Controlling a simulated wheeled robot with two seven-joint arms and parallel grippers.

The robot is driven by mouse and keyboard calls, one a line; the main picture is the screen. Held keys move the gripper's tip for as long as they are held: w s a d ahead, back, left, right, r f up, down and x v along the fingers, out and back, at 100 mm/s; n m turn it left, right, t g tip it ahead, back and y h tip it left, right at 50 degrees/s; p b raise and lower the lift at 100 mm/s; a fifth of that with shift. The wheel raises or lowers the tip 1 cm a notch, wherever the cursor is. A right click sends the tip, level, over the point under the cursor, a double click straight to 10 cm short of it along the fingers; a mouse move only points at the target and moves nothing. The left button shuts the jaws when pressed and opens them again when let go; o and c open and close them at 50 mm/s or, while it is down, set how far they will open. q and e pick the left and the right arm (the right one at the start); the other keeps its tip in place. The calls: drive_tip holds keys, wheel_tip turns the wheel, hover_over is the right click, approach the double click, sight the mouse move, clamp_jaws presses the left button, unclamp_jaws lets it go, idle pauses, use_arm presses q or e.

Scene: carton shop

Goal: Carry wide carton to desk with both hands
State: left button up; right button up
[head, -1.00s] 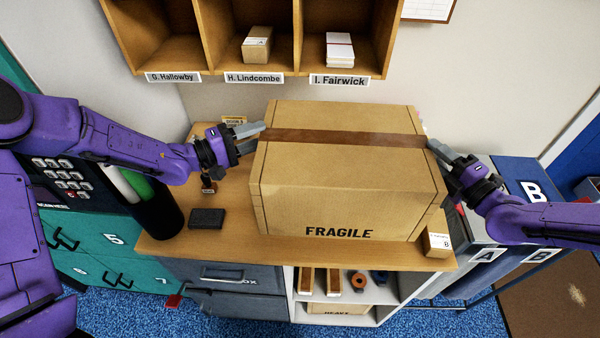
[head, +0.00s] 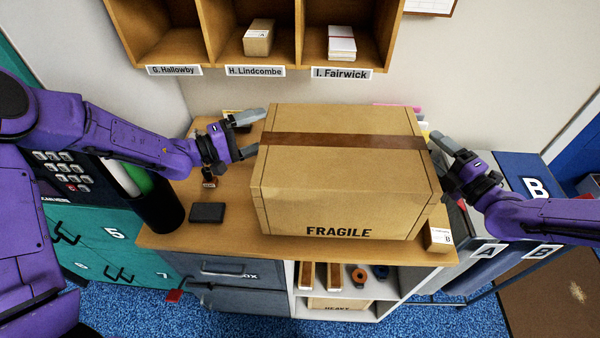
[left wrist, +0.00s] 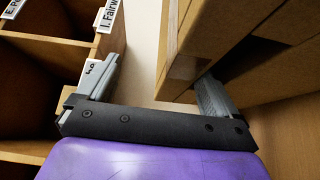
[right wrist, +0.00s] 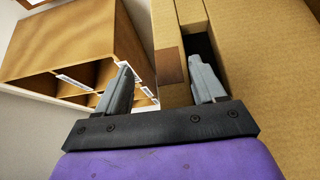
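The wide carton (head: 345,185), marked FRAGILE with a brown tape band, sits upright on the wooden desk (head: 210,240). My left gripper (head: 257,132) is open at the carton's left end. In the left wrist view, one finger is near a dark slot in the carton wall (left wrist: 225,50) and the other is in free air. My right gripper (head: 437,150) is open at the right end. Its wrist view shows one finger in front of a dark slot in the carton (right wrist: 270,70) and the other clear of it. Whether either inner finger touches the carton cannot be told.
A dark flat block (head: 208,212) and a black cylinder (head: 158,208) are at the left. Pigeonhole shelves (head: 290,45) hang behind. Blue-grey bins (head: 487,250) stand at the right.

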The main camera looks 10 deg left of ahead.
use_arm(q)
drive_tip(key=shift+r, duration=0.1)
use_arm(e)
drive_tip(key=shift+r, duration=0.15)
use_arm(q)
drive_tip(key=v, duration=0.8)
use_arm(e)
drive_tip(key=shift+s, duration=0.15)
drive_tip(key=o, duration=0.4)
drive_tip(key=v, duration=1.2)
